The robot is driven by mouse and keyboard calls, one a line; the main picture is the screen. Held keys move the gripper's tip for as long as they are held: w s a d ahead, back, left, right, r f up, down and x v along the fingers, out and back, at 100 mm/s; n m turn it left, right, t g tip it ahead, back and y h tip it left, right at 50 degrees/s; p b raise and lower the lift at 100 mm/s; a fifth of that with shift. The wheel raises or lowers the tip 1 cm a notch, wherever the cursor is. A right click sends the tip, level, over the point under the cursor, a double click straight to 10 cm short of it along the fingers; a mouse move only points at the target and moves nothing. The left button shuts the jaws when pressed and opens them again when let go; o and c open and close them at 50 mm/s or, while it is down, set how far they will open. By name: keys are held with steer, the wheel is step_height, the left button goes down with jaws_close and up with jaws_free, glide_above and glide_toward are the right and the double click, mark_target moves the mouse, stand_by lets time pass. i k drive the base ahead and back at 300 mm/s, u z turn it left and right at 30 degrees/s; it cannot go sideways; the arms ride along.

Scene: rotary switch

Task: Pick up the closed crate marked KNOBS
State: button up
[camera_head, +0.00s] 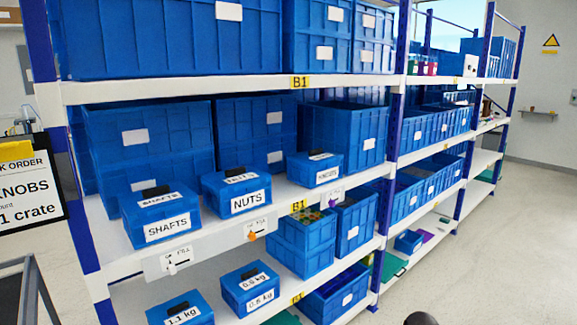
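Three closed blue crates with black lid handles stand along the front of the middle shelf. The left crate (163,213) is marked SHAFTS and the middle crate (237,190) is marked NUTS. The right crate (315,168) has a front label too small to read surely, so I cannot tell whether it is the KNOBS crate. My gripper is not recognisable in view.
Switch plates with a white knob (176,260), an orange knob (257,230) and a purple knob (331,197) sit on the shelf edge (215,240). Lower closed crates read 1.1 kg (180,309) and 0.5 kg (250,288). Large bins (145,145) stand behind. The right floor (500,255) is clear.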

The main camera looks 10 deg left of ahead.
mark_target(311, 168)
steer(key=u, duration=0.35)
steer(key=i, duration=0.9)
steer(key=u, duration=0.2)
